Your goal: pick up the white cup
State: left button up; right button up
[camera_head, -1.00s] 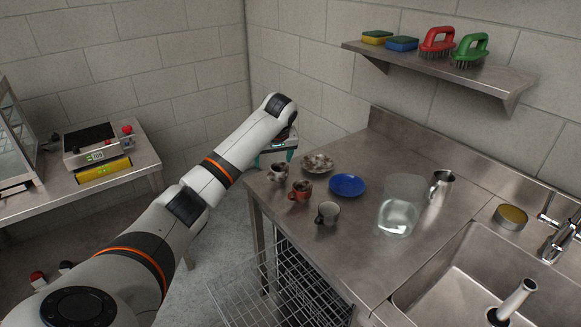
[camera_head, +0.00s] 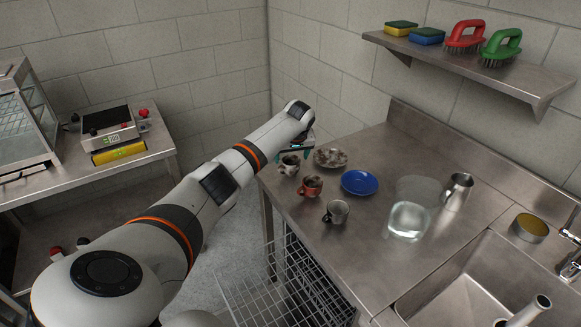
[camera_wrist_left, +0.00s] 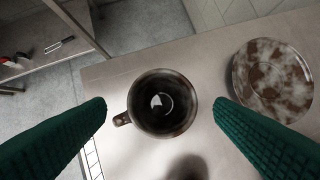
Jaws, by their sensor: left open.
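The white cup (camera_head: 289,165), stained dark brown, stands upright near the counter's left corner. In the left wrist view the cup (camera_wrist_left: 163,104) is seen from above, its handle pointing left. My left gripper (camera_head: 296,152) is open above the cup, and its teal fingers partly cover it in the head view. In the wrist view its fingertips (camera_wrist_left: 160,106) are either side of the cup, with a gap on each side. Whether they reach below the rim I cannot tell. My right gripper is not in view.
A stained saucer (camera_head: 331,158) lies close to the right of the cup. A red cup (camera_head: 311,187), a grey cup (camera_head: 337,212), a blue plate (camera_head: 359,182), a clear container (camera_head: 408,220) and a metal jug (camera_head: 458,191) stand nearby. A wire basket (camera_head: 275,285) is below the counter edge.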

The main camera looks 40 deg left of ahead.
aim_at(291, 161)
pick_arm(q)
jog(key=shift+x, duration=1.95)
jog(key=shift+w, duration=0.1)
jog(key=c, duration=1)
